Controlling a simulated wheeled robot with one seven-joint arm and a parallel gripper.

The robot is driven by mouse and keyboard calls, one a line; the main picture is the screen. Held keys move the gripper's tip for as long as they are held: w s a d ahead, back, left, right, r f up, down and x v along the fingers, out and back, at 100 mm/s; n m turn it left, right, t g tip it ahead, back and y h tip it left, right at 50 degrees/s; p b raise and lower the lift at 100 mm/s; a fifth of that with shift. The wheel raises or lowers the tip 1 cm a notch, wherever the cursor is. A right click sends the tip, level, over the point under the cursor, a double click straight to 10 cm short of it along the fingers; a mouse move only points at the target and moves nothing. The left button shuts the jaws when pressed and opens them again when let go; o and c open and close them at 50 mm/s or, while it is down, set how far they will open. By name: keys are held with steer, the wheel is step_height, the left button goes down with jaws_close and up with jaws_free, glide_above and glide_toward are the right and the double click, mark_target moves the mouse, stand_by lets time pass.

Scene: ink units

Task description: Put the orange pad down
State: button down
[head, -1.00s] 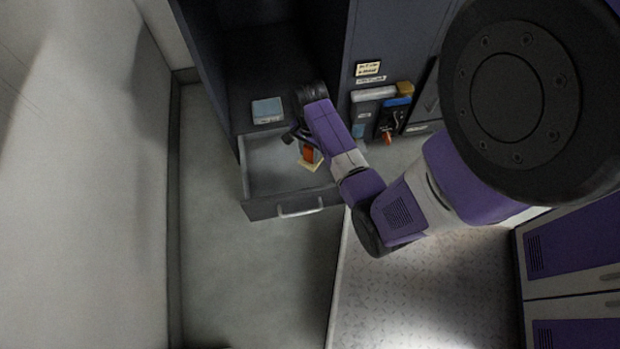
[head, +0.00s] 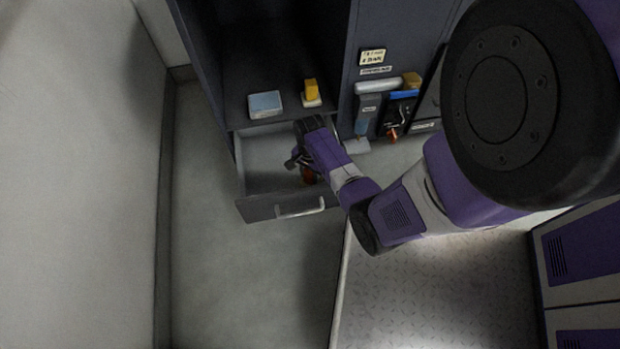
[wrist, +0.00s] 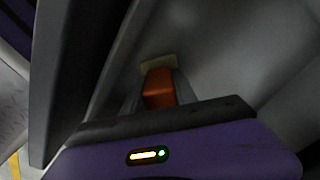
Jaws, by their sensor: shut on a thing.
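The orange pad (wrist: 158,86) is an orange block with a tan piece (wrist: 157,62) at its far end. My gripper (wrist: 159,92) is shut on the orange block, with one finger on each side. In the head view the orange pad (head: 309,176) shows as a small patch below my gripper (head: 302,166), inside the outline of the open drawer (head: 285,208). My wrist hides most of it there. I cannot tell whether the tan end touches the drawer floor.
A blue block (head: 265,104) and a yellow block (head: 311,90) on a pale base stand on the shelf above the drawer. A grey holder and tools hang on the cabinet front (head: 372,30) to the right. The drawer's left part is clear.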

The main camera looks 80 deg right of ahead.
steer(key=shift+f, duration=0.7)
steer(key=shift+f, duration=0.1)
steer(key=shift+f, duration=0.15)
steer(key=c, duration=1)
jaws_free()
steer(key=shift+o, duration=0.2)
step_height(320, 180, up, 12)
steer(key=p, duration=0.6)
steer(key=shift+r, duration=0.25)
